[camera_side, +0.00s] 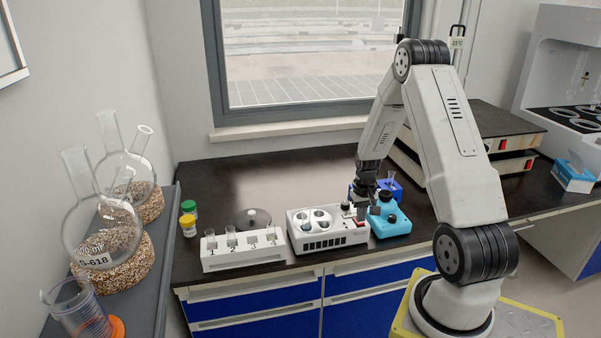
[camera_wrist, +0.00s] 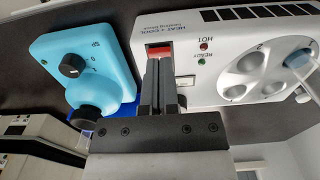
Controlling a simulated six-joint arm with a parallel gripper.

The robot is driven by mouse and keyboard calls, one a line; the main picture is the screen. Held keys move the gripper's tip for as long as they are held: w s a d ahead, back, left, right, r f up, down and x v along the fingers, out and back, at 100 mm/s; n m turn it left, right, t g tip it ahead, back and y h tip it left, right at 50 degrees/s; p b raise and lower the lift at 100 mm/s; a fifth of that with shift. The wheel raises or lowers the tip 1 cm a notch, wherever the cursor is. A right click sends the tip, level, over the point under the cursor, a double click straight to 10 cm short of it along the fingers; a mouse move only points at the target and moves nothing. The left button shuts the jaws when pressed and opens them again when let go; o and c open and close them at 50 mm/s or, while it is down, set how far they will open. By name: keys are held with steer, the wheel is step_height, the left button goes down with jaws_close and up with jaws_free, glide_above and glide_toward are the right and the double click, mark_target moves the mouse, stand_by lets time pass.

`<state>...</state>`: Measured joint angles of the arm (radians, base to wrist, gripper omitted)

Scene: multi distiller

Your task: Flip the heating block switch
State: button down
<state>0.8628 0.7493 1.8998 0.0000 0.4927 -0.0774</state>
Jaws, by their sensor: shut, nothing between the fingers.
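The heating block (camera_side: 327,240) is a white box with round wells on top and dark vents along its front. It also fills the right of the wrist view (camera_wrist: 215,75), with the lettering "HEAT + COOL", a red HOT light and a green READY light. Its red switch (camera_wrist: 160,46) is partly hidden behind my fingers; in the side view a bit of red shows at the block's right end. My gripper (camera_wrist: 159,62) is shut and empty, its fingertips right at the switch. I cannot tell whether they touch it, nor which way the switch is set.
A light-blue device (camera_side: 391,222) with black knobs stands just right of the block. The bench behind is clear.

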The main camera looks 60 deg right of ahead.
steer(key=shift+f, duration=0.35)
stand_by(0.3)
steer(key=shift+r, duration=3.5)
steer(key=a+r+n+t, duration=0.1)
steer(key=a+r+n, duration=0.1)
steer(key=a, duration=0.8)
steer(key=a+r+n, duration=0.2)
steer(key=a+n, duration=0.2)
steer(key=a, duration=0.7)
steer(key=a+r+n+t, duration=0.1)
steer(key=a+r+n, duration=0.1)
steer(key=a, duration=0.9)
steer(key=shift+w+r+n+t, duration=0.15)
steer(key=shift+w+n+t, duration=0.15)
steer(key=shift+n, duration=0.2)
